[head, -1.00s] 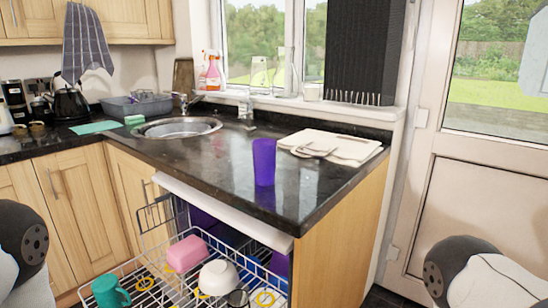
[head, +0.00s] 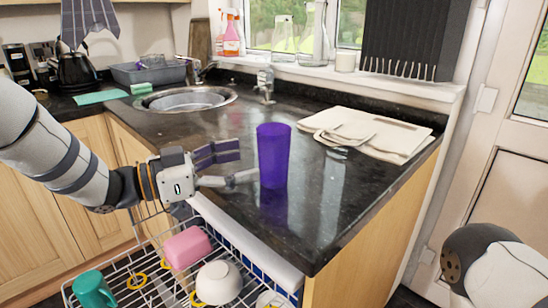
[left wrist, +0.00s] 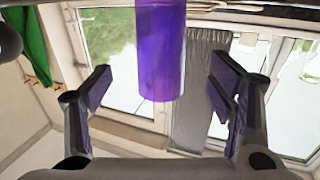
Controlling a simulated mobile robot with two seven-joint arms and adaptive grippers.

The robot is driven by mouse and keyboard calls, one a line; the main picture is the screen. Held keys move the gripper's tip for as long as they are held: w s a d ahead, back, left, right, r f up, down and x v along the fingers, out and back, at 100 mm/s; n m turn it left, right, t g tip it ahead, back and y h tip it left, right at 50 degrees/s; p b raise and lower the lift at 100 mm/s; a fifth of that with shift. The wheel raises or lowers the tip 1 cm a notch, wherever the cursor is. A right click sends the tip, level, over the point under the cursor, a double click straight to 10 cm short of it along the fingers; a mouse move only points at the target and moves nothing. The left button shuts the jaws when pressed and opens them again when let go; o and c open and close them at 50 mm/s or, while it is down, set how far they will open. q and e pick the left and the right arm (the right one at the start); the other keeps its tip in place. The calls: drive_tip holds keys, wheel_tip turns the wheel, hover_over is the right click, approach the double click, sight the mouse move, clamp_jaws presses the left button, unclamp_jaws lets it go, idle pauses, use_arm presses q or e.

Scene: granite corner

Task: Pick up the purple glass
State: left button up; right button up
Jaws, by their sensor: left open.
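The purple glass (head: 273,157) stands upright on the black granite worktop, near its front edge. My left gripper (head: 243,166) reaches in from the left, with its fingers spread and pointing at the glass. It is open and empty, just left of the glass in the head view. In the left wrist view the glass (left wrist: 161,50) appears between the two open fingers (left wrist: 160,92), ahead of them, with a gap on each side. My right gripper is not in view.
A pulled-out dishwasher rack (head: 150,285) below the worktop holds a teal mug (head: 93,290), a pink container (head: 187,247) and a white bowl (head: 219,282). A folded cream cloth (head: 375,134) lies right of the glass. The sink (head: 186,99) is behind left.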

sight(259, 154)
use_arm(q)
drive_tip(key=x, duration=0.5)
drive_tip(key=shift+r, duration=0.35)
drive_tip(key=c, duration=1.4)
